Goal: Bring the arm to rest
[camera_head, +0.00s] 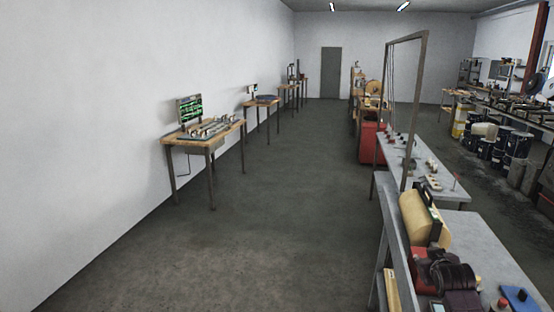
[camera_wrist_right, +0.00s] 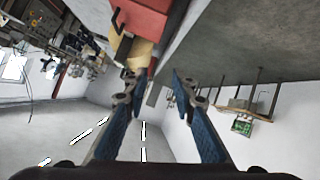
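My right gripper (camera_wrist_right: 158,88) shows in the right wrist view, with two blue-padded fingers spread apart. Nothing is between the fingertips. The wrist picture is upside down, with the ceiling lights at the bottom. I cannot make out the right gripper clearly in the head view. My left gripper is not in view.
A grey bench (camera_head: 477,226) at the right carries a yellow roll (camera_head: 421,217) and a dark, coil-like item (camera_head: 447,274). A red item (camera_wrist_right: 137,16) with a black handle is near the right gripper. A wooden table (camera_head: 204,140) stands left. The floor between (camera_head: 270,210) is clear.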

